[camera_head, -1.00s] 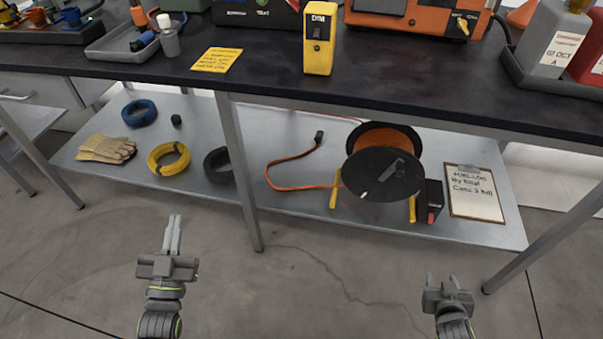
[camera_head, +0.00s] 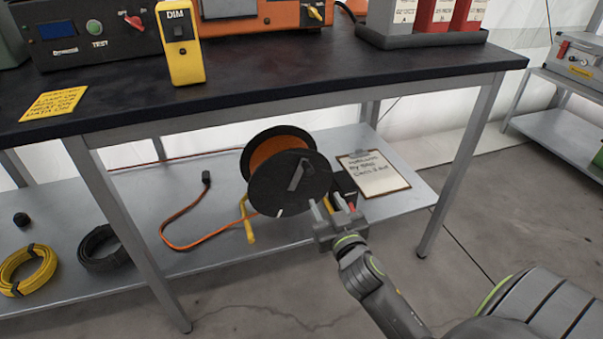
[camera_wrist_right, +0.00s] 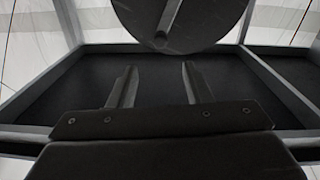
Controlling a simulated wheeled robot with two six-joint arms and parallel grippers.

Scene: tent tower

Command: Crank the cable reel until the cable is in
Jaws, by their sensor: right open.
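The cable reel (camera_head: 262,185) stands on the lower shelf on yellow legs, its dark round side facing me. A grey crank arm (camera_head: 298,176) lies across that face; a small pale tip shows near the disc's lower edge. The orange cable (camera_head: 185,246) runs out from the reel across the shelf to a black plug (camera_head: 206,178). My right gripper (camera_head: 321,207) is open and empty, close to the lower right of the reel's disc. In the right wrist view, the disc (camera_wrist_right: 180,22) is above and beyond the open fingers (camera_wrist_right: 155,88). My left gripper is out of view.
A clipboard (camera_head: 375,174) and a small black box (camera_head: 343,185) lie right of the reel. Yellow (camera_head: 28,268) and black (camera_head: 103,248) coils are at the left. The table leg (camera_head: 135,240) and the worktop (camera_head: 300,65) bound the space.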

